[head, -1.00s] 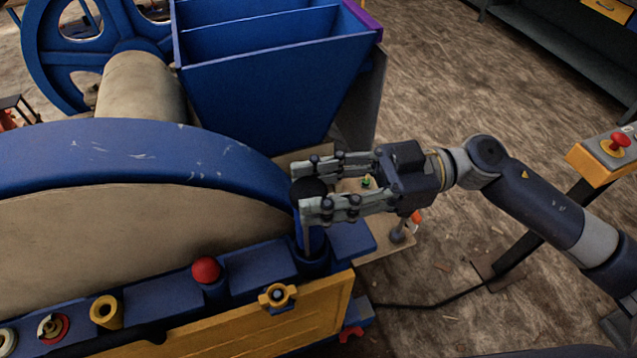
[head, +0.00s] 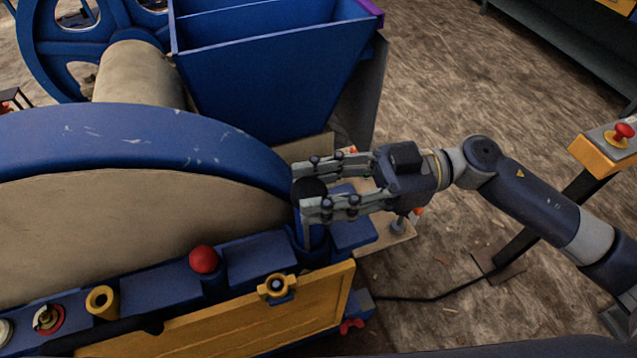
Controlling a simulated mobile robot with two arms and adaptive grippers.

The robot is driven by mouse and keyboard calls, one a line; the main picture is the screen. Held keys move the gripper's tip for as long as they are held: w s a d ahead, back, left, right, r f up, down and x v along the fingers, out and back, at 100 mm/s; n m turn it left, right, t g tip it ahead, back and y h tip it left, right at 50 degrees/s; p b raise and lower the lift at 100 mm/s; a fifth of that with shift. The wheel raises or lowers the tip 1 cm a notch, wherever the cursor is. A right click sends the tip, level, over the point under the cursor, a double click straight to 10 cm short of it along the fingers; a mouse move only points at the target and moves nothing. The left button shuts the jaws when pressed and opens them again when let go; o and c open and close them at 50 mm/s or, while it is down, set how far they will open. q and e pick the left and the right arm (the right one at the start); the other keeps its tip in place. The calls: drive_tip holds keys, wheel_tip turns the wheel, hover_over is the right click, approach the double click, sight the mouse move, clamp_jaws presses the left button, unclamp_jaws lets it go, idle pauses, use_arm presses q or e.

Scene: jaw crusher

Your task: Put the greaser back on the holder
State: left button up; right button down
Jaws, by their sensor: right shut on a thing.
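The greaser (head: 318,236) is an upright blue cylinder with a round black top (head: 310,190). My right gripper (head: 304,190) comes in from the right and is shut on the greaser near its black top, one finger on each side. The greaser's lower end is at a dark blue round cup, the holder (head: 313,258), at the right end of the machine's ledge. The fingers hide part of the greaser, and I cannot tell how deep it sits in the cup. My left gripper is not in view.
A blue hopper (head: 270,80) is behind the gripper. A yellow emergency-stop box (head: 600,148) stands at the right.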

drive_tip(key=shift+f, duration=0.25)
drive_tip(key=c, duration=0.9)
unclamp_jaws()
drive_tip(key=shift+c, duration=0.2)
